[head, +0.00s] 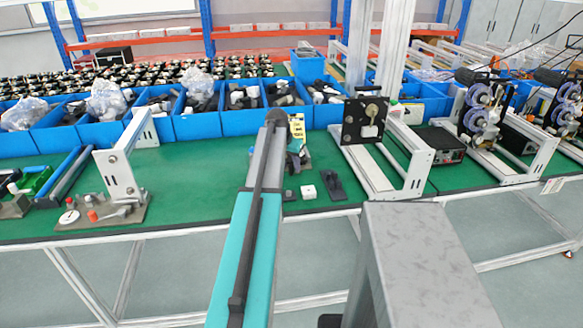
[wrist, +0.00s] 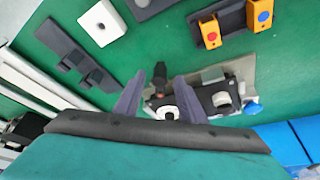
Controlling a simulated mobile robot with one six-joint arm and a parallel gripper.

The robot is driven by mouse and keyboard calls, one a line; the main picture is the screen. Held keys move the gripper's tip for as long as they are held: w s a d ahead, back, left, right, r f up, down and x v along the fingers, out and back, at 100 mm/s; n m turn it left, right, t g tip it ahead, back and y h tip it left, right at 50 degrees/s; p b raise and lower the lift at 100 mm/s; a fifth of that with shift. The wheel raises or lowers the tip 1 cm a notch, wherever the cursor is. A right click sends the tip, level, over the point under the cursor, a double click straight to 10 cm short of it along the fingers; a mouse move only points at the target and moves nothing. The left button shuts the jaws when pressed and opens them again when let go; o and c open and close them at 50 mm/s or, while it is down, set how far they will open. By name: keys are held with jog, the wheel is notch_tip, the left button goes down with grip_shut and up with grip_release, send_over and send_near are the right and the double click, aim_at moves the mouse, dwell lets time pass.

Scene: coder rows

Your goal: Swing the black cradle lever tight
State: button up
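In the wrist view a small fixture sits on a grey base plate (wrist: 238,72), with a black body (wrist: 205,97), a pale round part and a blue knob (wrist: 252,108). A short black upright piece (wrist: 160,74), seemingly the cradle lever, stands at its left end. My gripper (wrist: 158,90) is open, its two dark fingers apart, with the black piece showing between their tips. I cannot tell whether either finger touches it. The fingers hide part of the fixture's left side. In the head view my arm covers most of the fixture and the fingers are hidden.
A white block (wrist: 102,22), a black bracket (wrist: 76,54) and yellow button boxes (wrist: 210,31) lie near the fixture on the green bench top (head: 200,200). Blue bins (head: 197,125) line the back. A metal frame (head: 375,165) stands right.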

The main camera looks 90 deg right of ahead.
jog(key=b+v, duration=0.2)
jog(key=v, duration=1.1)
jog(key=shift+r, duration=0.15)
